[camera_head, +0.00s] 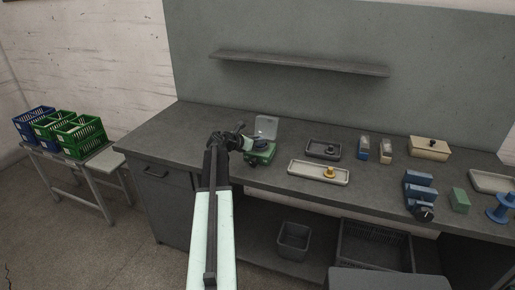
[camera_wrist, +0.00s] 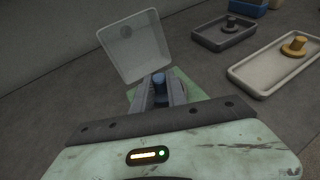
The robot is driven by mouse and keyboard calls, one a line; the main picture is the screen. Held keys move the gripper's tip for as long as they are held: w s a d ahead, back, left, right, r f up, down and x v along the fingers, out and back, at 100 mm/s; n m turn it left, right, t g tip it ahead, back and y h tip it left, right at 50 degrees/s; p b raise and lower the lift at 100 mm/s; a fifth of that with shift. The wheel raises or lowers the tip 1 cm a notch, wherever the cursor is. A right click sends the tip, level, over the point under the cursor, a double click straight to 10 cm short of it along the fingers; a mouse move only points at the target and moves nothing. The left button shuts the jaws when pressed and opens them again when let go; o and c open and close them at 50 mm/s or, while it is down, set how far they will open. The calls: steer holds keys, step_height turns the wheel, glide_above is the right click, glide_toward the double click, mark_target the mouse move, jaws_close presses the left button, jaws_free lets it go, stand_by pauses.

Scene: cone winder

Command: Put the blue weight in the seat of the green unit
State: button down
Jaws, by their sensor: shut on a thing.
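The green unit (camera_head: 260,157) sits on the bench near its front edge, left of the trays. Its clear lid (camera_head: 266,127) stands open at the back; it also shows in the wrist view (camera_wrist: 131,47). My gripper (camera_head: 251,143) is over the green unit. In the wrist view its fingers (camera_wrist: 161,88) are shut on the blue weight (camera_wrist: 159,77), with green surface (camera_wrist: 196,93) of the unit around them. The fingers and palm hide the seat and the weight's lower part, so I cannot tell whether the weight touches the seat.
A dark tray (camera_head: 311,153) with a dark weight and a cream tray (camera_head: 298,171) with a yellow weight lie to the right. Farther right are small boxes, a blue device (camera_head: 418,190) and a blue spool (camera_head: 500,210). A shelf (camera_head: 300,64) hangs above the bench.

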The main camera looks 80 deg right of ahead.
steer(key=shift+f, duration=0.75)
steer(key=c, duration=1.6)
jaws_free()
steer(key=shift+r, duration=0.15)
steer(key=shift+r+p, duration=0.3)
steer(key=shift+p, duration=0.05)
steer(key=p+v, duration=0.4)
steer(key=v, duration=0.8)
steer(key=shift+f, duration=0.2)
